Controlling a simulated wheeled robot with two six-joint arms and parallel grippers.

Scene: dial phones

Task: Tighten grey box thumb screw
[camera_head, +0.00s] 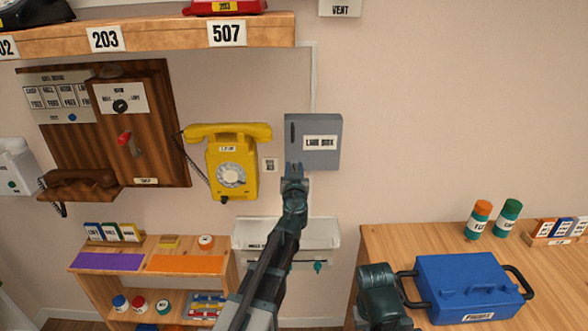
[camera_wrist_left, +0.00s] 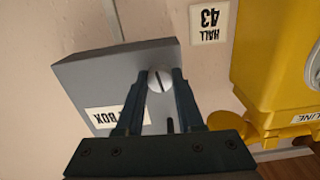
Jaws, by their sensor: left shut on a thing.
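The grey line box (camera_head: 328,157) is fixed to the wall right of the yellow phone; it also shows in the left wrist view (camera_wrist_left: 85,83). Its round, slotted silver thumb screw (camera_wrist_left: 160,80) is on the box front. My left gripper (camera_head: 294,172) is at the lower left of the box in the head view. In the left wrist view its two fingertips (camera_wrist_left: 163,76) are on either side of the screw head, shut on it. The screw slot runs nearly upright in that picture. In the head view the gripper hides the screw.
The yellow wall phone (camera_head: 232,150) hangs close to the left of the box. A white tray (camera_head: 318,232) is on the wall below, behind my left arm. A blue case (camera_head: 465,284) stands on the wooden table at right.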

